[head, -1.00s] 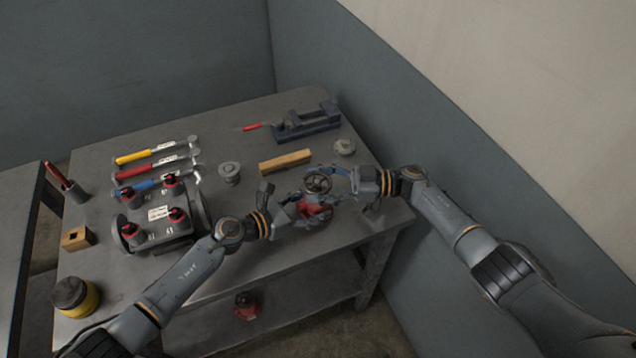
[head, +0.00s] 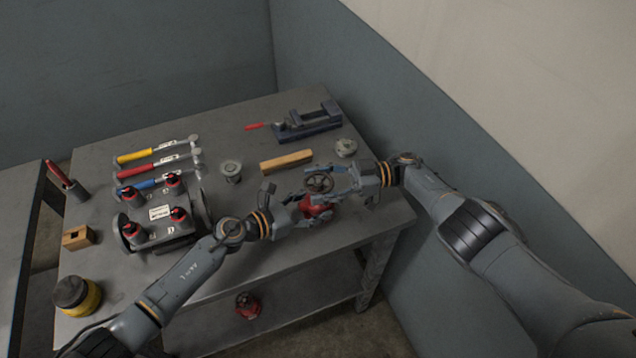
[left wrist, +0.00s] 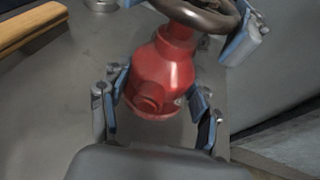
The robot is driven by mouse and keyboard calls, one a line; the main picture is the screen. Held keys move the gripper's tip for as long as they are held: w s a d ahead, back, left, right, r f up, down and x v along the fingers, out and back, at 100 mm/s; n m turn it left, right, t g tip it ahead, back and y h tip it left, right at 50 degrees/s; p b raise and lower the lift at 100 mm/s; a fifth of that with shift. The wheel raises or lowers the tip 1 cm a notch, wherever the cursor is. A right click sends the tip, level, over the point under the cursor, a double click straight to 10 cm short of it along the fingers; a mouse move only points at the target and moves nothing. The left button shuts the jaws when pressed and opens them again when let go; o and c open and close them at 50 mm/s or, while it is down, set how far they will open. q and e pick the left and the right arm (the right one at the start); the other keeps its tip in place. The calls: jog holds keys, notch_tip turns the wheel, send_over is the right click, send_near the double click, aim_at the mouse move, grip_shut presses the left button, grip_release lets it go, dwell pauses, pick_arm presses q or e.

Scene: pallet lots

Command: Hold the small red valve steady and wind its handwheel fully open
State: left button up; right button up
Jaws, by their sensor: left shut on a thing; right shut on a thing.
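The small red valve (head: 314,208) stands near the front right of the bench, its dark handwheel (head: 319,182) on top. My left gripper (head: 305,207) is shut on the red body from the left. In the left wrist view its blue-padded fingers (left wrist: 158,103) sit on either side of the red body (left wrist: 165,72). My right gripper (head: 336,181) comes from the right and is shut on the handwheel. In the left wrist view its fingers show at the wheel's right rim (left wrist: 225,22). The far side of the wheel is cut off there.
A wooden bar (head: 286,161), a blue vise (head: 308,124) and a round grey fitting (head: 346,148) lie behind the valve. A grey manifold with red-topped parts (head: 160,213) stands left. Another red valve (head: 248,305) is on the lower shelf. The wall is close on the right.

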aim_at(319, 182)
jog(key=o, duration=1.2)
jog(key=shift+c, duration=0.2)
jog(key=shift+r, duration=0.15)
jog(key=shift+w+d+r, duration=0.1)
jog(key=shift+r, duration=4.8)
